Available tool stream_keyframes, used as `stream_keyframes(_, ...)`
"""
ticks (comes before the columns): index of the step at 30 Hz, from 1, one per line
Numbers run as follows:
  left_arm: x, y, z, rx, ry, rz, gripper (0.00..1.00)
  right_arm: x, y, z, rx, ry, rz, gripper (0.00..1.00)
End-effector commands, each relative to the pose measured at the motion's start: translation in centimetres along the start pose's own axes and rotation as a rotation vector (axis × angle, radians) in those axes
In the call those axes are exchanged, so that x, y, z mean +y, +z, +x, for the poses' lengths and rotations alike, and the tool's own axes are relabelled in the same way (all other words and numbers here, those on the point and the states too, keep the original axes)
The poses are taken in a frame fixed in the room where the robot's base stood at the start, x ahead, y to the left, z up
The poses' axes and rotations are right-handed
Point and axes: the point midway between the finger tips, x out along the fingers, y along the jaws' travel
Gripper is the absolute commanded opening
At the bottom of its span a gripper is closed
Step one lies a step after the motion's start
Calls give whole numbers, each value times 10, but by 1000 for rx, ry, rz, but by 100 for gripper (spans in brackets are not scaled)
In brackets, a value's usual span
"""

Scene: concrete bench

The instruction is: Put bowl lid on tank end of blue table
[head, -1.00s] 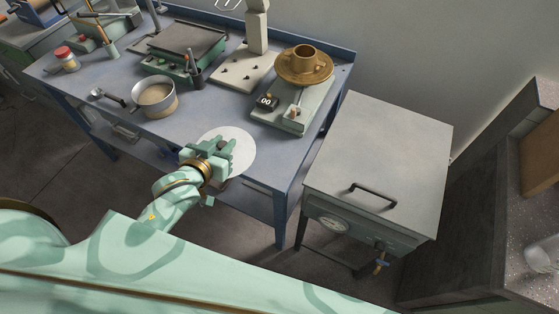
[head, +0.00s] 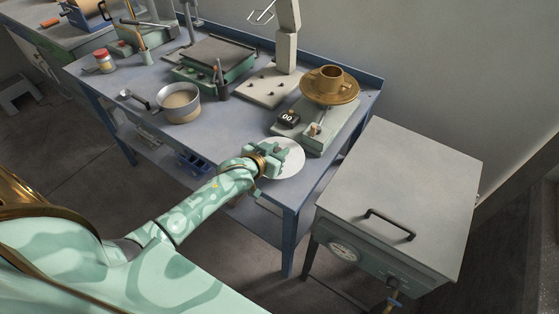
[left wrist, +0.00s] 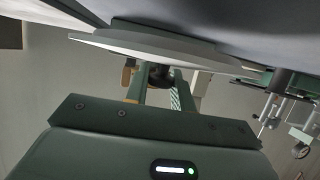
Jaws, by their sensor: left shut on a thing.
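The bowl lid (head: 290,168) is a pale flat disc at the front right of the blue table (head: 232,118), the end by the tank (head: 395,190). My left gripper (head: 278,156) is shut on the lid's knob. In the left wrist view the fingers (left wrist: 158,82) reach to the dark knob under the lid's disc (left wrist: 150,46). The lid lies close to the tabletop; I cannot tell whether it touches. The tank is a grey lidded box with a black handle, standing just right of the table. My right gripper is out of view.
A scale with a dark display (head: 287,119) and a brass bowl-like piece (head: 331,87) stand behind the lid. A pan (head: 179,104) stands to the left. The tabletop between pan and lid is mostly clear.

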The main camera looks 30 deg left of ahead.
Motion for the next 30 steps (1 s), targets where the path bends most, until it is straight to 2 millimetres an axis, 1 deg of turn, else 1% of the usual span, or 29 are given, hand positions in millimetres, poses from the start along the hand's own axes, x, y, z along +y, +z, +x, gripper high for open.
stream_keyframes(5,-2,8,14,1,0,1,1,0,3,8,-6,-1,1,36)
stream_keyframes(9,-2,32,22,-3,0,1,1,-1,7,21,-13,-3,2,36)
stream_keyframes(10,-2,34,23,-2,0,0,1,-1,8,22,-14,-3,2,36)
stream_keyframes(17,-2,32,22,2,0,0,1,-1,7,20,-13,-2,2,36)
stream_keyframes(21,-2,36,24,1,0,0,1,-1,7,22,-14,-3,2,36)
stream_keyframes(22,-2,36,24,1,0,0,30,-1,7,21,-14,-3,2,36)
stream_keyframes(24,-2,35,23,1,0,0,46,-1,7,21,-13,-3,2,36)
stream_keyframes(30,-2,35,23,1,0,0,46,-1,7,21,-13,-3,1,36)
